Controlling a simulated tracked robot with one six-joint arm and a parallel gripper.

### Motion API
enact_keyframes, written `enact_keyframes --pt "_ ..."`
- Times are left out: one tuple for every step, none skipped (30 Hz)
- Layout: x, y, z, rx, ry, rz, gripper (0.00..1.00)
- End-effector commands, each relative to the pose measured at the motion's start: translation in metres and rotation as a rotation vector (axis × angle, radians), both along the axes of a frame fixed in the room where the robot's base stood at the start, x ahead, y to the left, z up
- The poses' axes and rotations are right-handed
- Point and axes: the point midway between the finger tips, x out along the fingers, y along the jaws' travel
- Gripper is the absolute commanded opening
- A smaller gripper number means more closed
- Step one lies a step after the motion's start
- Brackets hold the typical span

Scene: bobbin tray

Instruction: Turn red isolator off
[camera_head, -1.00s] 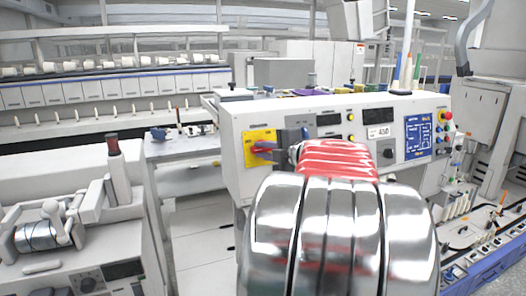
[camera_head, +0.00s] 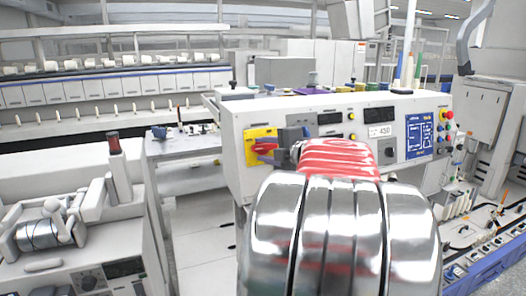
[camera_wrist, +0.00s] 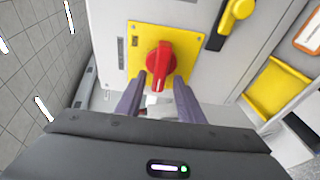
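The red isolator (camera_wrist: 160,62) is a rotary knob on a yellow plate (camera_wrist: 138,32). In the wrist view its handle runs nearly upright. In the head view the red isolator (camera_head: 264,147) and yellow plate (camera_head: 252,133) sit at the left end of the control panel. My gripper (camera_wrist: 160,82) is open, with one finger on each side of the handle's lower end. A gap shows between the handle and each finger; depth contact cannot be told. In the head view my gripper (camera_head: 293,137) is just right of the knob, partly hidden by my arm.
The white control panel (camera_head: 235,165) carries displays, buttons and a blue screen (camera_head: 418,136). In the wrist view a yellow handle (camera_wrist: 236,15) is up and right of the plate, with a yellow block (camera_wrist: 277,88) further right. Floor shows at left.

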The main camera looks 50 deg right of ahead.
Motion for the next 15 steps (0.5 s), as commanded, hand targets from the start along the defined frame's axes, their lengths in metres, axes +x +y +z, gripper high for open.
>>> enact_keyframes --pt "-0.003 0.000 0.001 -0.001 -0.001 -0.002 0.34" --pt "-0.005 0.001 0.002 -0.002 0.000 -0.002 0.34" --pt "-0.009 0.002 0.003 -0.001 -0.002 -0.003 0.34" --pt "-0.012 0.002 0.004 -0.001 -0.002 -0.003 0.34" --pt "-0.016 0.003 0.005 0.000 -0.002 -0.003 0.34" --pt "-0.021 0.005 0.006 0.000 -0.001 -0.003 0.34" --pt "-0.025 0.006 0.007 -0.001 -0.001 -0.004 0.34" --pt "-0.030 0.007 0.008 -0.001 0.000 -0.005 0.34" --pt "-0.036 0.009 0.010 -0.002 0.000 -0.004 0.34" --pt "-0.041 0.011 0.011 -0.002 0.000 -0.004 0.34" --pt "-0.046 0.012 0.012 -0.002 0.000 -0.005 0.34" --pt "-0.052 0.014 0.013 -0.002 0.000 -0.004 0.34" --pt "-0.056 0.015 0.014 -0.001 -0.001 -0.004 0.34" --pt "-0.061 0.016 0.015 -0.002 0.000 -0.004 0.34" --pt "-0.067 0.019 0.017 -0.002 0.000 -0.003 0.34"
